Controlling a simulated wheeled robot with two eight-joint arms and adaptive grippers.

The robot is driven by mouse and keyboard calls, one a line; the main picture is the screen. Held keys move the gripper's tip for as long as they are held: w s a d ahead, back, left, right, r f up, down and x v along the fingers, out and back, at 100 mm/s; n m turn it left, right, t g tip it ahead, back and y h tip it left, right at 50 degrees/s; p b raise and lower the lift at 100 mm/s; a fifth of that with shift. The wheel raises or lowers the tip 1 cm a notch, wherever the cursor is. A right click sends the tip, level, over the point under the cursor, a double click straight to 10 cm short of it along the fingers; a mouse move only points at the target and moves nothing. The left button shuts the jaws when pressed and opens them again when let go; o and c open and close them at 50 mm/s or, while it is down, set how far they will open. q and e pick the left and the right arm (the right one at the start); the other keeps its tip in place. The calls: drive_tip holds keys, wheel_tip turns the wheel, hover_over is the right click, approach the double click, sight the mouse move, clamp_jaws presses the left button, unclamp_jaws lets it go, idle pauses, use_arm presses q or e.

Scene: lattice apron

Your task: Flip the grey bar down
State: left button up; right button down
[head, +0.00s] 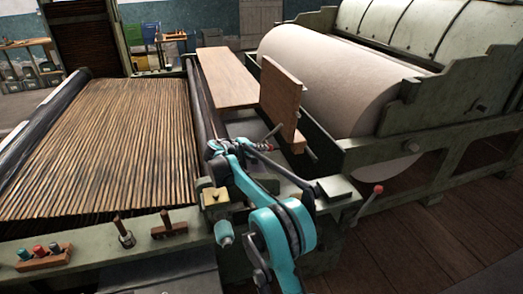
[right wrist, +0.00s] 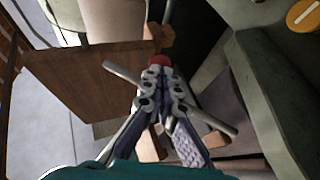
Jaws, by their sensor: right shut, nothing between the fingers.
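My right gripper (head: 258,147) reaches over the machine's frame from the lower right in the head view. It also shows in the right wrist view (right wrist: 160,74). Its fingers are shut and empty. A thin grey bar (right wrist: 121,73) runs slantwise across the right wrist view, passing behind the fingers, so its middle is hidden. In the head view a short piece of the bar (head: 273,131) shows just past the gripper. A red knob (right wrist: 158,60) sits right at the fingertips; I cannot tell whether they touch. My left gripper is not in view.
An upright wooden panel (head: 283,95) stands just beyond the gripper, with a flat board (head: 228,78) behind it. A large pale roller (head: 335,80) is at the right. A slatted lattice apron (head: 100,145) fills the left. A red-knobbed lever (head: 378,189) stands at right.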

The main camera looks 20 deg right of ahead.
drive_tip(key=shift+d+f+m+g+y+p, duration=0.2)
drive_tip(key=shift+d+f+y+p, duration=0.15)
drive_tip(key=shift+d+y+p, duration=0.2)
drive_tip(key=shift+d+f+m+g+y+p, duration=0.1)
drive_tip(key=shift+d+f+m+y+p, duration=0.1)
drive_tip(key=shift+d+f+y+p, duration=0.35)
drive_tip(key=d+f+m+y+p, duration=0.1)
drive_tip(key=d+f+y+p, duration=0.1)
drive_tip(key=d+f+y, duration=0.2)
drive_tip(key=shift+f+g, duration=0.3)
drive_tip(key=shift+f, duration=1.05)
